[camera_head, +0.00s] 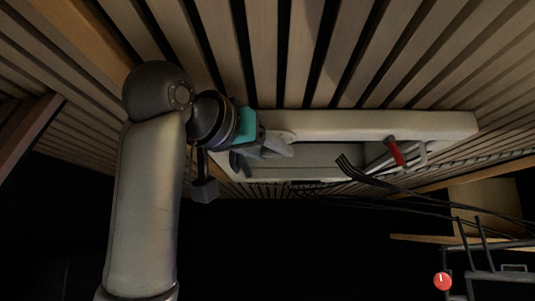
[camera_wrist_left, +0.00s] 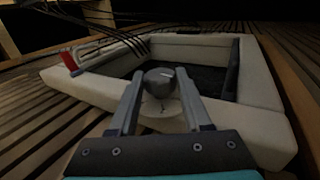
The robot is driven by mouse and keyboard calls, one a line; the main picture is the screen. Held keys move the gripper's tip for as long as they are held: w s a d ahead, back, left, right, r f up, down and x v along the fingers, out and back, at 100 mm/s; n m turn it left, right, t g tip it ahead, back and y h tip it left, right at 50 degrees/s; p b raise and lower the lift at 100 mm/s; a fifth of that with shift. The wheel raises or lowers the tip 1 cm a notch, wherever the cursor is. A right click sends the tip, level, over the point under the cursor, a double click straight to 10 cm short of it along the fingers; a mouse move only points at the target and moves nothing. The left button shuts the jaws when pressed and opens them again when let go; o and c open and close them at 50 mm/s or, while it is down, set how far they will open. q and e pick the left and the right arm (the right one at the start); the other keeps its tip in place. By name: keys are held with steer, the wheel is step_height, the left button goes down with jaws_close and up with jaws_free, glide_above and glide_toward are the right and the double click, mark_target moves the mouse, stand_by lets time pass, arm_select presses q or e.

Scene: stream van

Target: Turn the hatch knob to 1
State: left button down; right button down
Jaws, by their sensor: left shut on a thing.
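The hatch (camera_head: 375,121) is a pale cream frame set in the slatted ceiling, with a dark recess inside. It also fills much of the left wrist view (camera_wrist_left: 262,128). My left gripper (camera_head: 277,148) reaches to the left end of this frame. In the left wrist view, its two fingers (camera_wrist_left: 160,82) stand on either side of a round grey knob (camera_wrist_left: 161,90) on a pale round base and are shut on it. The gripper hides the knob in the head view. No number on the knob is readable. My right gripper is not in view.
A red-handled lever (camera_head: 395,151) sits at the hatch's right end. Several black cables (camera_head: 375,179) hang below the frame. A dark metal rack (camera_head: 500,275) and a red ball (camera_head: 442,281) are at lower right. Wooden slats surround the hatch.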

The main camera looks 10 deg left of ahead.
arm_select(q)
steer(key=n+y, duration=0.1)
steer(key=y, duration=0.1)
steer(key=n+y, duration=0.1)
steer(key=y, duration=0.1)
steer(key=shift+s+d+n+t+b, duration=0.1)
steer(key=shift+d+n+t+b, duration=0.2)
steer(key=shift+t+b, duration=0.1)
steer(key=n+y, duration=0.2)
steer(key=y, duration=0.2)
steer(key=shift+d+n, duration=0.15)
steer(key=shift+n, duration=0.25)
steer(key=shift+d+n+g+y, duration=0.1)
steer(key=shift+n+g+y, duration=0.6)
steer(key=shift+n+y, duration=0.7)
steer(key=shift+d+n+g+y, duration=0.1)
steer(key=shift+n+g+y, duration=0.65)
steer(key=shift+y, duration=1.25)
steer(key=shift+c, duration=1.7)
jaws_free()
steer(key=shift+w, duration=0.2)
steer(key=shift+a, duration=0.1)
